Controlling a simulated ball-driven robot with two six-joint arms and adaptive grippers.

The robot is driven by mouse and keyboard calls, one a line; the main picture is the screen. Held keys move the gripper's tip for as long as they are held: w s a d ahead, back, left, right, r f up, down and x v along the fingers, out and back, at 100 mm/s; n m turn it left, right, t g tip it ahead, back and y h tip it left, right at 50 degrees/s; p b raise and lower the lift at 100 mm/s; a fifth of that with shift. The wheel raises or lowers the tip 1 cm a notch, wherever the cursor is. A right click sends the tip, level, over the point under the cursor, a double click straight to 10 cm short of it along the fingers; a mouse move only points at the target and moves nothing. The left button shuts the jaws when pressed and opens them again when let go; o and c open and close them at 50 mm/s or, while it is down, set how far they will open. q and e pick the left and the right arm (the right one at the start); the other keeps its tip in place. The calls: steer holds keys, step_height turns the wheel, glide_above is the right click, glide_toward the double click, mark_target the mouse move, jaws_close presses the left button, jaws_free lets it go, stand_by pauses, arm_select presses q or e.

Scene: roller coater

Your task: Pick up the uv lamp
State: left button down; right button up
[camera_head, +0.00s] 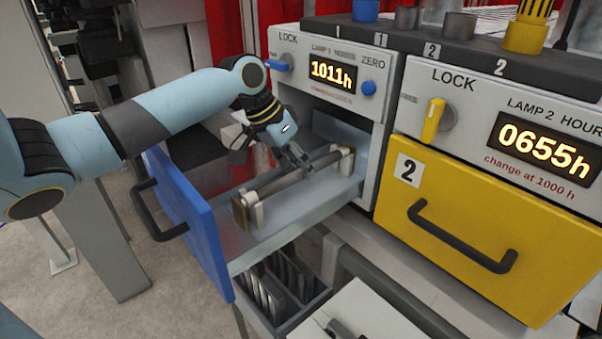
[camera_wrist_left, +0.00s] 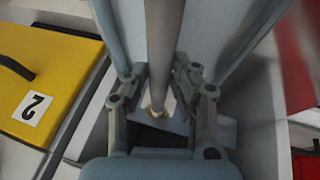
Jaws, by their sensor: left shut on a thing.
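The UV lamp (camera_head: 275,183) is a long thin tube lying lengthwise in the open blue-fronted drawer (camera_head: 190,215), with pale holders and brownish end pieces at its two ends. My left gripper (camera_head: 297,160) reaches down into the drawer and is shut on the lamp's tube, nearer its far end. In the left wrist view the lamp tube (camera_wrist_left: 164,40) runs up the middle between the two fingers of the left gripper (camera_wrist_left: 160,75). The lamp still looks level and in line with its holders; I cannot tell whether it is clear of them. My right gripper is not in view.
Above the drawer is the lamp 1 panel (camera_head: 318,85), reading 1011h. To the right, the yellow drawer front (camera_head: 490,235), marked 2, is closed beneath a panel reading 0655h. Below is a dark divided tray (camera_head: 285,285). The drawer walls surround my left gripper closely.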

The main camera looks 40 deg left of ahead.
arm_select(q)
steer(key=shift+r, duration=0.45)
step_height(320, 180, up, 3)
steer(key=shift+f+b, duration=0.2)
steer(key=shift+b, duration=0.5)
steer(key=s+d+r+b, duration=0.2)
steer(key=s+d+r, duration=0.5)
steer(key=d, duration=0.2)
steer(key=shift+d+r, duration=0.25)
steer(key=shift+d, duration=0.05)
steer(key=shift+w, duration=0.1)
steer(key=c, duration=1.7)
jaws_free()
jaws_close()
